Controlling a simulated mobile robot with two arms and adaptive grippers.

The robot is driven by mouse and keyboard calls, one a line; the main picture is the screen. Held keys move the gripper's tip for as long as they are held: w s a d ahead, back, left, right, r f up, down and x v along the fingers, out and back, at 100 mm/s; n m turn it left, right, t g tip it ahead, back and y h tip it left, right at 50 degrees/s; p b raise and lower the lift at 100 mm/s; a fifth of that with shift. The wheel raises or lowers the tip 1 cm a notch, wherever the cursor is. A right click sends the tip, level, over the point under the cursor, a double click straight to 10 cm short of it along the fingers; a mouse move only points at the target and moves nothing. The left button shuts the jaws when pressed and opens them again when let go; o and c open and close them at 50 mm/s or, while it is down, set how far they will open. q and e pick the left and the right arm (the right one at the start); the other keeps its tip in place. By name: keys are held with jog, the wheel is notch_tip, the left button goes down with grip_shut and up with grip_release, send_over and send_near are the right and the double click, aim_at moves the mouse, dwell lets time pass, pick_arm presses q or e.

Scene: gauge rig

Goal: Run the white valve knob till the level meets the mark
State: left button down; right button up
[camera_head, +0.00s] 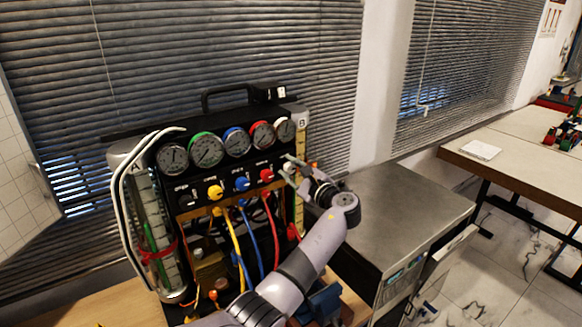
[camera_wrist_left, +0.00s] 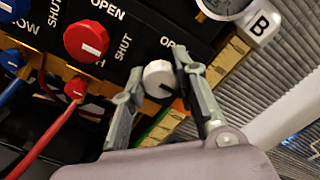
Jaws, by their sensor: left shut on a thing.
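The white valve knob (camera_wrist_left: 159,76) sits at the right end of the panel's knob row. My left gripper (camera_head: 291,170) reaches the panel from the lower right and largely hides this knob in the head view. In the left wrist view, the fingers of my left gripper (camera_wrist_left: 160,72) are on both sides of the white knob, shut on it. Beside it, the yellow scale at column B (camera_wrist_left: 228,55) shows, with a small orange piece (camera_wrist_left: 181,105) and a green strip partly hidden by the fingers. I cannot read the level against the mark. My right gripper is not in view.
Several dial gauges (camera_head: 207,150) line the panel top. A red knob (camera_wrist_left: 87,41) is left of the white one, near blue and yellow knobs. Colored hoses (camera_head: 234,250) hang below. Clear tube A (camera_head: 150,225) with a red band stands left. A metal-topped cabinet (camera_head: 400,205) is right.

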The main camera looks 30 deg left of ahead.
pick_arm(q)
jog(key=shift+f, duration=0.1)
dwell(0.3)
jog(key=c, duration=1.2)
grip_release()
jog(key=shift+c, duration=0.2)
jog(key=v, duration=1.2)
